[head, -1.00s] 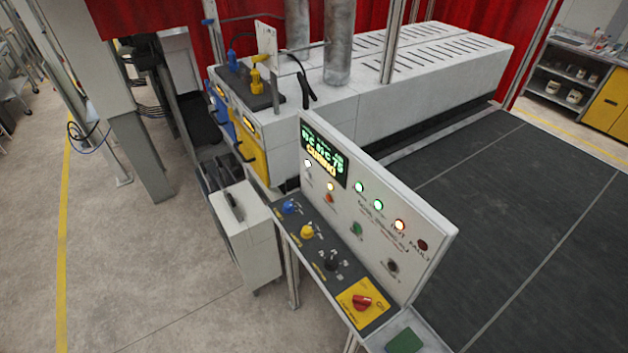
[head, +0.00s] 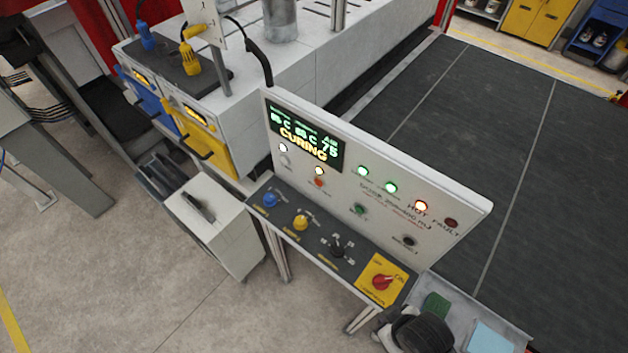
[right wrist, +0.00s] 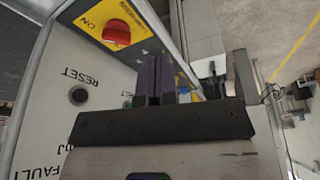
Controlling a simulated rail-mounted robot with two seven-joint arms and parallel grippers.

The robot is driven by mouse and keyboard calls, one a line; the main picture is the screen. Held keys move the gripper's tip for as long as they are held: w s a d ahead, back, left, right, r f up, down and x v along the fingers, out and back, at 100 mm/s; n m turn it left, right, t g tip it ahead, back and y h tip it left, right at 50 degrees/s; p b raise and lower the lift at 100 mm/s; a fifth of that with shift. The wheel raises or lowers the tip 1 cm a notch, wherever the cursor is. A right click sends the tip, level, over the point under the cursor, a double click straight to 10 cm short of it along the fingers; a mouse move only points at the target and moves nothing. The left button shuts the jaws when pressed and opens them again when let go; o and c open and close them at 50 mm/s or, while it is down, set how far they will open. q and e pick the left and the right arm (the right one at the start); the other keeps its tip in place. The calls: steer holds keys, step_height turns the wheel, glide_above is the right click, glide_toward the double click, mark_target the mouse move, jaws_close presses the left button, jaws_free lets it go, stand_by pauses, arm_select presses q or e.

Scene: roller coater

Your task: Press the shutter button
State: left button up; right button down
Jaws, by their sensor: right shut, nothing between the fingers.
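The white upright control panel (head: 375,190) shows in the head view. It has an orange button (head: 319,182), a green button (head: 360,209) and a black reset button (head: 409,241); I cannot read which is marked shutter. In the right wrist view, my right gripper (right wrist: 153,66) is shut and empty in front of the panel, which appears upside down. The reset button (right wrist: 78,95) is left of the fingers, apart from them. A green button (right wrist: 127,103) shows partly beside the fingers. In the head view only a dark rounded part of my right arm shows at the bottom. My left gripper is out of view.
A sloped console (head: 335,248) with blue, yellow and black knobs and a red switch (head: 382,282) lies below the panel. The display (head: 305,138) reads CURING. A tray (head: 465,308) with green and light blue pads is at lower right. A dark conveyor (head: 500,130) lies behind.

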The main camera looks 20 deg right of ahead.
mark_target(319, 183)
steer(key=w+f+t+h+b, duration=0.1)
steer(key=w+f+t+b, duration=0.1)
steer(key=w, duration=0.5)
steer(key=w+a+f+t+h+b, duration=0.1)
steer(key=w+f+t+b, duration=0.1)
steer(key=w+b, duration=0.4)
steer(key=w+f+t+h+b, duration=0.1)
steer(key=w+f+b, duration=0.3)
steer(key=w, duration=0.6)
steer(key=shift+a+f+n+t+h+b, duration=0.35)
steer(key=shift+a+n+t+h+b, duration=0.05)
steer(key=shift+t, duration=0.4)
steer(key=w+a+r+n+t+h+b, duration=0.1)
steer(key=w+a+r+t+b, duration=0.1)
steer(key=w, duration=0.5)
steer(key=w+a+r+n+t+b, duration=0.2)
steer(key=w+a+r+t+b, duration=0.1)
steer(key=w, duration=0.5)
steer(key=a+t+b, duration=0.1)
steer(key=a+b, duration=0.1)
steer(key=shift+r+h+b, duration=0.3)
steer(key=shift+r+h, duration=0.05)
steer(key=shift+h, duration=0.05)
steer(key=w+d+p, duration=0.1)
steer(key=w+d, duration=0.3)
steer(key=d, duration=0.3)
steer(key=shift+d, duration=0.4)
